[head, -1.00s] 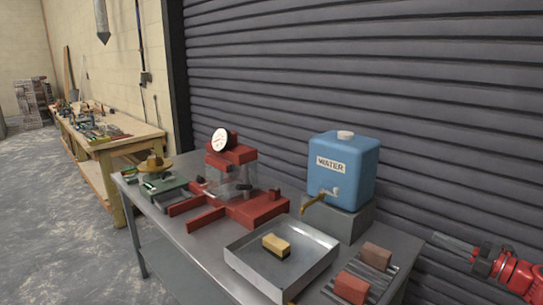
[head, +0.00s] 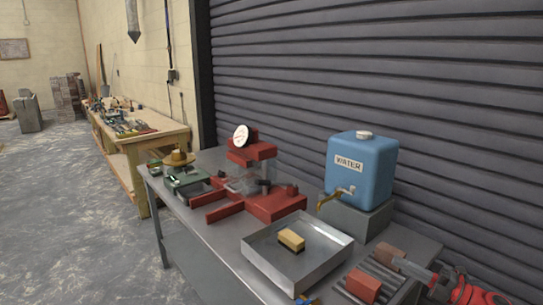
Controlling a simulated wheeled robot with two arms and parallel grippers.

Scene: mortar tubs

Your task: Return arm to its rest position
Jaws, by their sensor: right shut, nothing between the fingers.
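My right gripper (head: 406,265) comes in from the lower right on a red arm. Its fingers are shut and hold nothing. In the picture its tips lie just beside a brown brick (head: 390,256) on a ribbed dark rack (head: 384,275); I cannot tell whether they touch or hang above it. A redder brick (head: 363,285) lies on the same rack, nearer me.
The grey metal table (head: 217,238) bears a shallow metal tray (head: 262,264) with a yellow-and-black block (head: 291,241), a blue water tank (head: 362,172) on a grey block, and a red press with a dial (head: 252,150). A ribbed shutter (head: 400,75) stands behind. Open floor lies left.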

